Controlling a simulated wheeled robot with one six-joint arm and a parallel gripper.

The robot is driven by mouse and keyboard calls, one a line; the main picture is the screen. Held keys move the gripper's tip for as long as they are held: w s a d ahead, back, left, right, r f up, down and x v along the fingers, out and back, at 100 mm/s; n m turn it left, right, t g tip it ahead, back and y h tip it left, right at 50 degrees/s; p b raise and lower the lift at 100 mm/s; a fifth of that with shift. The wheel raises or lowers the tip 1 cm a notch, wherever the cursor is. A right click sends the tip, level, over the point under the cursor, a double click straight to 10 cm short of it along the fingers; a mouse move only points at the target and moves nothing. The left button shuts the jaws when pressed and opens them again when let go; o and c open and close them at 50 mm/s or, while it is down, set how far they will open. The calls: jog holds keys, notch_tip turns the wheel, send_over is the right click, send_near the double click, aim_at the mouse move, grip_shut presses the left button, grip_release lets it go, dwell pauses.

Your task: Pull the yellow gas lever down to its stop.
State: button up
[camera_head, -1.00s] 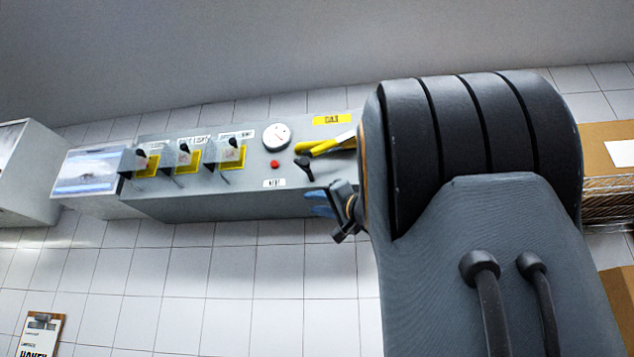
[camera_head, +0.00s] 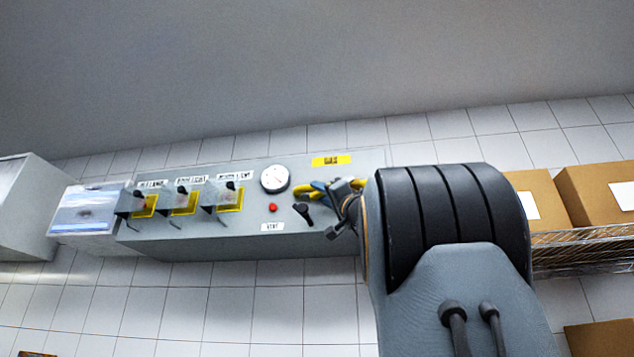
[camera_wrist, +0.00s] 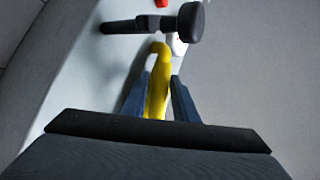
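The yellow gas lever (camera_head: 359,184) sits on the right part of the grey wall panel, under the yellow gas label (camera_head: 331,161). In the head view it is partly hidden by my gripper (camera_head: 328,188) and arm. In the wrist view the yellow lever (camera_wrist: 158,85) runs lengthwise between the two blue fingers of my gripper (camera_wrist: 160,82). A finger stands on each side of it, with what looks like a narrow gap. The gripper looks open around the lever; any contact is hard to make out.
A black knob (camera_head: 303,211), a red button (camera_head: 273,207) and a round gauge (camera_head: 275,179) lie left of the lever on the panel (camera_head: 250,240). Covered switches (camera_head: 184,200) are further left. Cardboard boxes (camera_head: 595,195) stand on a wire shelf at right.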

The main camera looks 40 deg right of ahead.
jog(key=shift+p+x, duration=0.9)
jog(key=shift+x, duration=0.75)
grip_shut()
